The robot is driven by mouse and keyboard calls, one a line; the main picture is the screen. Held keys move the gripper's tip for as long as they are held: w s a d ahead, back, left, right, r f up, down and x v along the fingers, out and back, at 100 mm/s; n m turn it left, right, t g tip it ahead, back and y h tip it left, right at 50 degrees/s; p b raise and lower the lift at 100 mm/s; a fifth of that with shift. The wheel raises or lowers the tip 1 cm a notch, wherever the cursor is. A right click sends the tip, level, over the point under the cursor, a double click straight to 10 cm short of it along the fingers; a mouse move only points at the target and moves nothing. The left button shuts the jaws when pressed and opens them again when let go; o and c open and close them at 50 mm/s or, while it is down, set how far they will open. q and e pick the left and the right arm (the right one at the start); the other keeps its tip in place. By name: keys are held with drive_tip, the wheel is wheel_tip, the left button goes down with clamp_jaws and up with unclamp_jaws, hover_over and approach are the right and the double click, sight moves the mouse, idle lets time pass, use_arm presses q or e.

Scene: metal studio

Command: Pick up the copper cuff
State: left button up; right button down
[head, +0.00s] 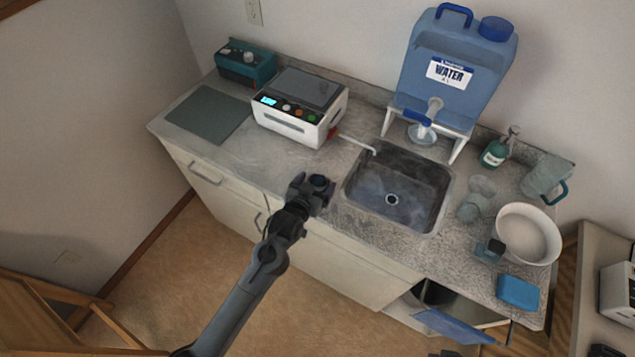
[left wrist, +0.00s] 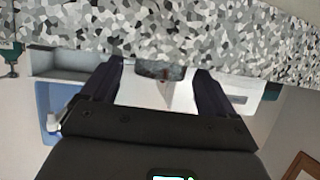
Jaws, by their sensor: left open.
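My left gripper (head: 311,188) is over the front part of the counter, just left of the sink. In the left wrist view its two dark fingers (left wrist: 155,76) stand apart. My right gripper is not clearly visible.
The sink (head: 397,188) is right of the gripper. A white instrument (head: 297,125) stands behind it, and a blue water container (head: 455,70) is behind the sink. A white bowl (head: 528,234) and a blue sponge (head: 518,293) are at the right.

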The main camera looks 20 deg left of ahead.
use_arm(q)
drive_tip(key=c, duration=1.1)
